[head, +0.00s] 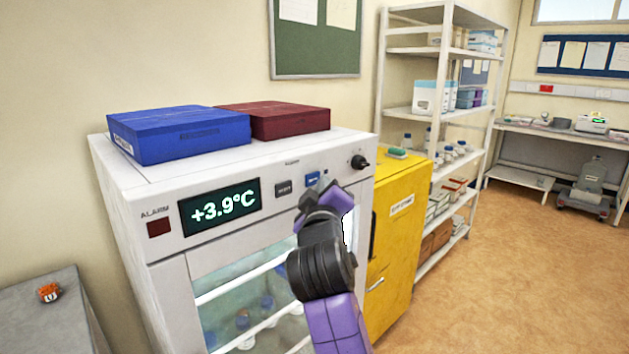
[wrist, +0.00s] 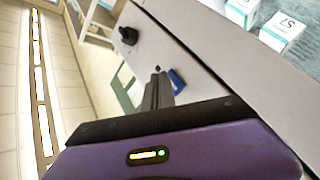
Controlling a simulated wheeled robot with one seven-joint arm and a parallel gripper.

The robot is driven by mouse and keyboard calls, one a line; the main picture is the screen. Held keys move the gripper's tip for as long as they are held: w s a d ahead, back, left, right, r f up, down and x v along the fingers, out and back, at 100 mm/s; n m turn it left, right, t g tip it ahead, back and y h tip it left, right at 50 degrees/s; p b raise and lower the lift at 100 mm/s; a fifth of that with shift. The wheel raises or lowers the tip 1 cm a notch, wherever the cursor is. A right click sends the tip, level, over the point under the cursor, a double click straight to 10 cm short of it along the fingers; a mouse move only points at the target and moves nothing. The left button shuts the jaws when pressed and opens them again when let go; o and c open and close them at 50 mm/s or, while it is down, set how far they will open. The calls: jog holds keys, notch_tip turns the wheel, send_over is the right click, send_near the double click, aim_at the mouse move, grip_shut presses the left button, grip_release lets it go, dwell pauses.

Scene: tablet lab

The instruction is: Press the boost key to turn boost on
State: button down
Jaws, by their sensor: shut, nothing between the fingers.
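A white fridge (head: 230,245) has a control panel along its top front. The panel carries a dark grey key (head: 283,188) and a blue key (head: 312,179); their lettering is too small to read, so I cannot tell which is boost. My gripper (head: 324,180) is shut and empty, with its tips close to the right of the blue key in the head view. In the wrist view the shut fingers (wrist: 159,82) point at the panel, with the blue key (wrist: 177,79) just beside them. I cannot tell whether they touch it.
The display (head: 221,207) reads +3.9°C, beside a dark red alarm lamp (head: 159,227). A black knob (head: 359,161) sits right of the keys. A blue box (head: 180,135) and a dark red box (head: 285,120) lie on top. A yellow cabinet (head: 400,220) stands to the right.

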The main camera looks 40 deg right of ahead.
jog(key=shift+w, duration=0.1)
dwell(0.4)
jog(key=shift+w, duration=0.35)
jog(key=shift+w, duration=0.15)
dwell(0.3)
jog(key=shift+s, duration=0.2)
jog(key=shift+s+p, duration=0.3)
jog(key=shift+s, duration=0.1)
jog(key=s+p, duration=0.2)
jog(key=s, duration=0.4)
dwell(0.5)
jog(key=shift+d, duration=0.1)
dwell(0.3)
